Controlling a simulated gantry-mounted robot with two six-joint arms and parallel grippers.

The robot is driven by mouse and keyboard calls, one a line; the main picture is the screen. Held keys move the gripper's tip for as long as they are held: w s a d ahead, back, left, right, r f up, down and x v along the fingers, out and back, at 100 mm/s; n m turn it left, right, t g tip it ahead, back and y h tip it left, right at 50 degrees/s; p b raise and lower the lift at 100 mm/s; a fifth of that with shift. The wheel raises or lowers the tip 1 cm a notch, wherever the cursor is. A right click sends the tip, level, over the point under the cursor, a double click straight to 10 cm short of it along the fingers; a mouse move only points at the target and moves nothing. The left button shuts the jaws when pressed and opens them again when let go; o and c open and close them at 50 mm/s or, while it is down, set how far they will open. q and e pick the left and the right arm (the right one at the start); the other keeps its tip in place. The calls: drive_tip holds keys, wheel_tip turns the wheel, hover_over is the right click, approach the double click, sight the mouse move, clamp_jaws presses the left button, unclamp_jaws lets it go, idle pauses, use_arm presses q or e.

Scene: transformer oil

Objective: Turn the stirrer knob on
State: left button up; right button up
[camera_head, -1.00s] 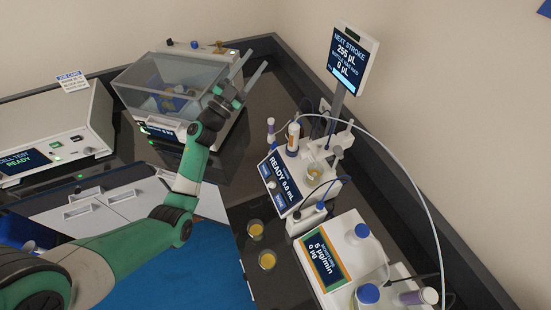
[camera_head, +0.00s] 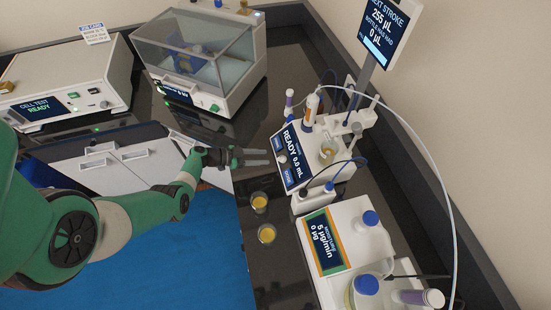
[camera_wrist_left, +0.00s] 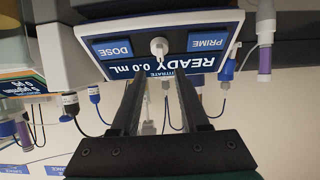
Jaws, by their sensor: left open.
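The titrator (camera_head: 297,160) stands right of centre in the head view, its panel reading READY 0.0 mL. A small white knob (camera_head: 282,159) sits on that panel; the knob also shows in the left wrist view (camera_wrist_left: 159,46), between the DOSE and PRIME labels. I see no stirrer label on it. My left gripper (camera_head: 266,157) is open and empty, its fingers pointing at the panel just short of the knob. In the left wrist view the gripper (camera_wrist_left: 159,76) has its fingers apart, with the knob beyond them, roughly centred.
Two small cups of yellow liquid (camera_head: 259,201) stand on the dark bench in front of the titrator. A moisture meter (camera_head: 323,241) stands nearer me on the right. A clear-lidded test box (camera_head: 197,60) and a cell test unit (camera_head: 62,90) are at the back left. A display (camera_head: 385,30) rises behind.

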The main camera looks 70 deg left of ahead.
sight(281, 157)
use_arm(q)
drive_tip(key=b+x, duration=0.2)
drive_tip(key=x, duration=0.3)
drive_tip(key=shift+w+f, duration=0.15)
drive_tip(key=shift+f, duration=0.05)
drive_tip(key=shift+w, duration=0.45)
clamp_jaws()
